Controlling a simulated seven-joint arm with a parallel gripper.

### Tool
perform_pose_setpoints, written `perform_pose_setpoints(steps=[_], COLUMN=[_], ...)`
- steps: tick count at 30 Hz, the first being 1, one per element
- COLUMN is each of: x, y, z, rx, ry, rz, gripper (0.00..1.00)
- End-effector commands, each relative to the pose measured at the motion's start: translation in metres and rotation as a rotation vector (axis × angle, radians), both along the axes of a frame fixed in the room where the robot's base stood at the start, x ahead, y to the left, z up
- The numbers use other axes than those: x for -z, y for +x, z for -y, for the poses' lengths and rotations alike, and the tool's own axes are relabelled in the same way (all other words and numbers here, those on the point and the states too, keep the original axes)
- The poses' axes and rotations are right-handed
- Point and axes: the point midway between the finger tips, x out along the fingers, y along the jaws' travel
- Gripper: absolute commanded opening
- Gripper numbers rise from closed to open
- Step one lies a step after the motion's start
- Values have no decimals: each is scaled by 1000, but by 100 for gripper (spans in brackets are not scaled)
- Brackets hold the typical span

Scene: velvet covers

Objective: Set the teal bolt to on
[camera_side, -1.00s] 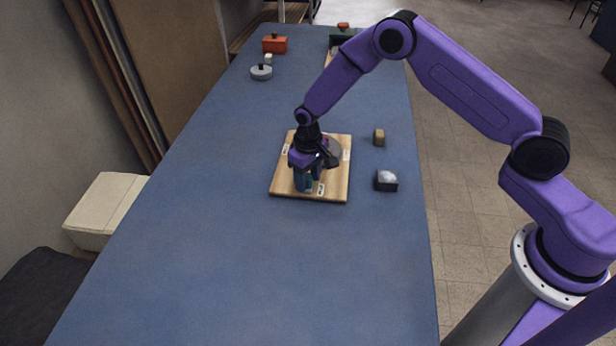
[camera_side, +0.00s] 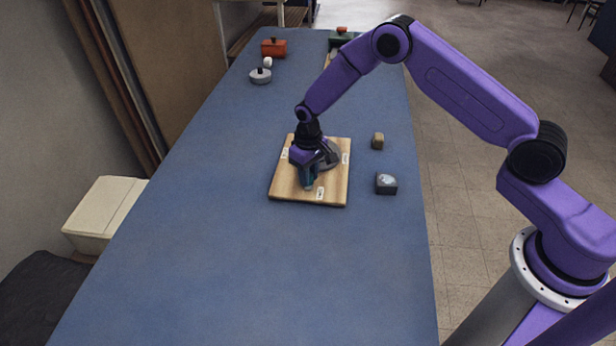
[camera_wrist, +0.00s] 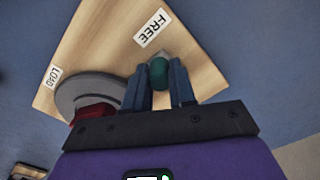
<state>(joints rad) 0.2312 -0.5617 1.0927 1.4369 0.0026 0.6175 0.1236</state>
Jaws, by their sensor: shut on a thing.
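A pale wooden board (camera_side: 335,190) lies on the blue table and also fills the upper part of the wrist view (camera_wrist: 100,40). The teal bolt (camera_wrist: 158,72) shows in the wrist view as a rounded green-teal piece between the blue fingers. My gripper (camera_wrist: 158,84) is shut on it. In the side view my gripper (camera_side: 308,185) points down at the board's near half and hides most of the bolt. No label reading "on" can be made out.
A grey disc (camera_wrist: 88,90) with a red part (camera_wrist: 95,110) is on the board beside my fingers, near a label reading LOAD (camera_wrist: 53,76). A small brown block (camera_side: 378,141) and a dark box (camera_side: 386,184) stand right of the board. The table's near part is clear.

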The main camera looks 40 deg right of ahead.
Motion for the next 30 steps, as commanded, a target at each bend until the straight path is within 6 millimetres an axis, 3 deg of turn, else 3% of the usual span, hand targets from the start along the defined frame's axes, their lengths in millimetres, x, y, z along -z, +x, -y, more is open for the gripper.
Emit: perform_pose_setpoints(steps=[4,5,6,7,16,20,30], x=[0,0,0,0,-1,-11,-75], y=[4,4,4,3,2,3,3], z=[4,4,4,4,3,2,2], rx=[6,6,6,6,4,4,3], ry=[1,1,1,1,0,2,2], rz=[9,9,9,9,7,10,11], gripper=[0,34,48,51,51,51,51])
